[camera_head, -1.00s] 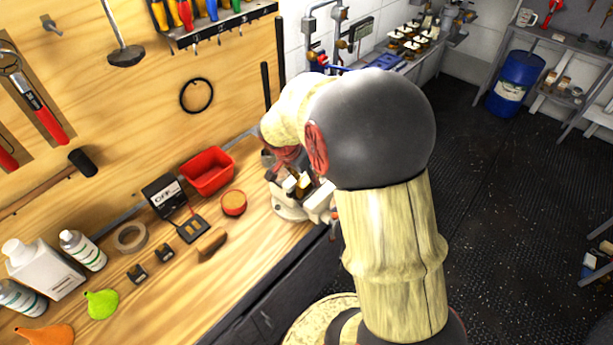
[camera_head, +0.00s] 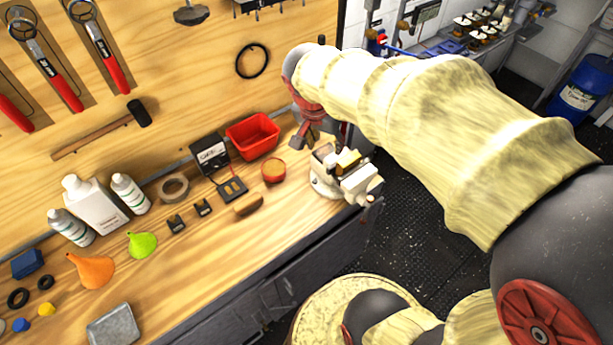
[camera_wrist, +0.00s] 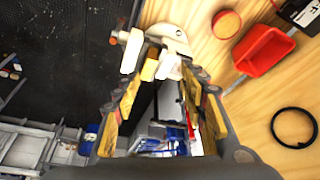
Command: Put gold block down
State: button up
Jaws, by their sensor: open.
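The gold block (camera_head: 347,163) sits between the pale jaws of the bench vise (camera_head: 325,184) at the right end of the wooden bench. In the wrist view, the gold block (camera_wrist: 150,68) also shows between the white jaws of the vise (camera_wrist: 168,65), just beyond my fingertips. My gripper (camera_head: 305,140) is open and empty, apart from the block, above and to the left of the vise. In the wrist view, my gripper (camera_wrist: 163,92) has its yellow-padded fingers spread wide. I cannot tell how firmly the vise jaws hold the block.
A red bin (camera_head: 253,135) and a round red tin (camera_head: 273,171) stand left of the vise. A wooden-backed brush-like piece (camera_head: 248,205) and a meter (camera_head: 211,156) lie farther left. Dark floor lies right of the bench.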

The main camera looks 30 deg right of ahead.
jog(key=s+a+r+n+t+y, duration=0.1)
jog(key=s+a+r+n, duration=0.1)
jog(key=s+a+n, duration=0.3)
jog(key=s+a+r+n+t+y, duration=0.2)
jog(key=s+a+n, duration=0.4)
jog(key=a, duration=0.4)
jog(key=shift+s+r+n+t, duration=0.15)
jog(key=shift+r+n+t, duration=0.15)
jog(key=shift+r+n, duration=0.25)
jog(key=shift+f, duration=0.1)
